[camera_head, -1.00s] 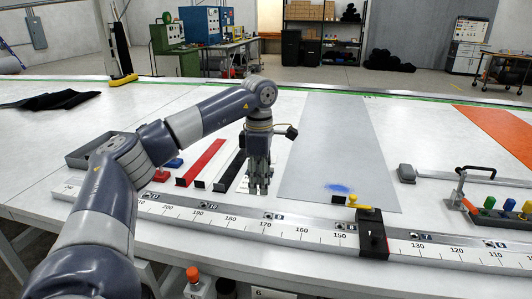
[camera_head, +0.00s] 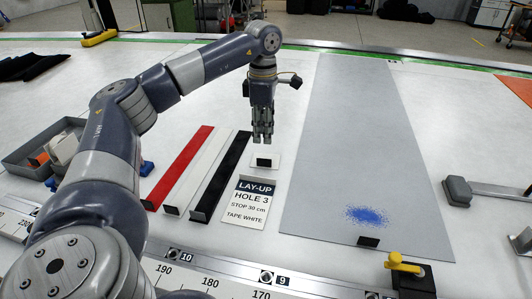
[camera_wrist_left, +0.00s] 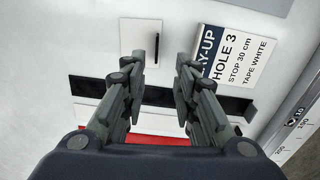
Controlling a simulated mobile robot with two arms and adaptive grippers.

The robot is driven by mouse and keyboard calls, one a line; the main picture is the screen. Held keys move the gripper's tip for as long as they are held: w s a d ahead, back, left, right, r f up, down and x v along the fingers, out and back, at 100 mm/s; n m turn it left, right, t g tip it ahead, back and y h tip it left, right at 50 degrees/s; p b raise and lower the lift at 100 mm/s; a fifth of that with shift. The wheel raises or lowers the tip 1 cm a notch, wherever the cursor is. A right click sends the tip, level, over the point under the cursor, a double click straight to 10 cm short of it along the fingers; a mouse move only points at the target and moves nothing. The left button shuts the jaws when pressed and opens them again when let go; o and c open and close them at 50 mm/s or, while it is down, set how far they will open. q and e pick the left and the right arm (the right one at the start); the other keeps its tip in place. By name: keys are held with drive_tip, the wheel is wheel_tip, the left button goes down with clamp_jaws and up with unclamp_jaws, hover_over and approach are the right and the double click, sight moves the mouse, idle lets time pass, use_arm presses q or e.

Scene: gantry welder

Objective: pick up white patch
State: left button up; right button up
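The white patch (camera_head: 258,166) is a small white square with a black tab, lying flat on the white table just above the LAY-UP card. It also shows in the left wrist view (camera_wrist_left: 134,40), top centre, with its dark tab at its right side. My left gripper (camera_head: 262,140) points down over the table, close to the patch's far edge in the head view. In the left wrist view its two fingers (camera_wrist_left: 162,68) are apart with nothing between them. The patch's tab is near the fingertips there. My right gripper is in no view.
Red (camera_head: 180,165), white (camera_head: 197,170) and black (camera_head: 222,172) strips lie left of the LAY-UP card (camera_head: 247,203). A grey sheet (camera_head: 350,130) with a blue spot is to the right. A ruled rail (camera_head: 215,275) runs along the front; a grey tray (camera_head: 22,160) is left.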

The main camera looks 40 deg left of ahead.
sight(264, 156)
use_arm(q)
drive_tip(key=f+p, duration=0.1)
drive_tip(key=f, duration=0.7)
drive_tip(key=shift+w+a+f+p, duration=0.2)
drive_tip(key=shift+f+p, duration=0.1)
drive_tip(key=shift+p, duration=0.05)
drive_tip(key=shift+f, duration=0.5)
clamp_jaws()
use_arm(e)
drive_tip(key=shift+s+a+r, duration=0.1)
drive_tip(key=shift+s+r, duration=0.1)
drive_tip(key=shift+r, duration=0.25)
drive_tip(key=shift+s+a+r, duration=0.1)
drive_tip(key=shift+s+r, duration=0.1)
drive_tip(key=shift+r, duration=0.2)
